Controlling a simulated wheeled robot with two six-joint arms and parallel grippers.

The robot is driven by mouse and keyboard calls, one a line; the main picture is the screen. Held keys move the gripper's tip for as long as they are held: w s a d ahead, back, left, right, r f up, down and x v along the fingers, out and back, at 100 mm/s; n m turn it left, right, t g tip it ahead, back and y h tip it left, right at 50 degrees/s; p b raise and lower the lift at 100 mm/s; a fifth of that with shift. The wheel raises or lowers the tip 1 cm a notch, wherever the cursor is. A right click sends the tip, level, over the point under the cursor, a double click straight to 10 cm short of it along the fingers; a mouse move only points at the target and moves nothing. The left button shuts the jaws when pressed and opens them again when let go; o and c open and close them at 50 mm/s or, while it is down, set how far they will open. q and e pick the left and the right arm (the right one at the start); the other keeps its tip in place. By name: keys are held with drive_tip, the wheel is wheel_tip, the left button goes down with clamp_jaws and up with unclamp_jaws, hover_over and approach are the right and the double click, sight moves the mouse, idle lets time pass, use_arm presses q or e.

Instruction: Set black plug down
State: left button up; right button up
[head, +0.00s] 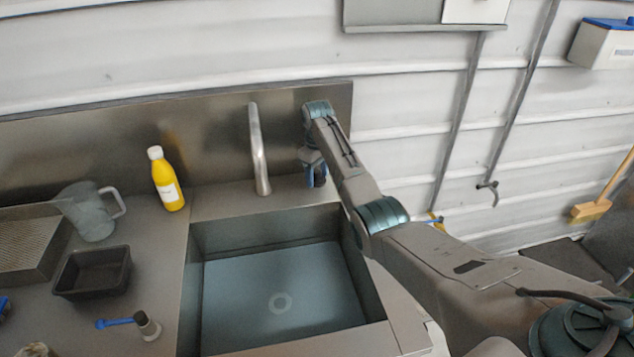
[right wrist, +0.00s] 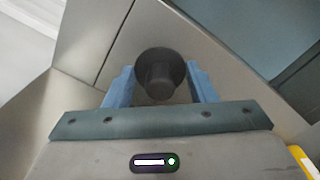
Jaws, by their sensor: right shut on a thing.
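The black plug (right wrist: 158,75) is a round, dark, stepped piece between the blue fingers of my right gripper (right wrist: 160,88) in the right wrist view. The gripper is shut on it. In the head view my right gripper (head: 316,178) points down over the steel ledge behind the sink's back right corner, right of the tap. The plug is hidden there. I cannot tell whether the plug touches the steel. My left gripper is not in view.
The tap (head: 258,150) stands just left of my right gripper. A steel backsplash (head: 200,135) rises behind.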

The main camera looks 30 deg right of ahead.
sight(317, 182)
drive_tip(key=shift+w+f, duration=0.1)
drive_tip(key=shift+w, duration=0.1)
drive_tip(key=shift+d+f, duration=0.1)
drive_tip(key=shift+f, duration=0.1)
wheel_tip(317, 182, down, 2)
drive_tip(key=shift+s+f+p, duration=0.1)
drive_tip(key=shift+p, duration=0.6)
drive_tip(key=shift+f, duration=0.4)
drive_tip(key=shift+f, duration=0.15)
drive_tip(key=o, duration=1)
wheel_tip(317, 182, up, 12)
drive_tip(key=b, duration=0.3)
drive_tip(key=shift+r, duration=0.2)
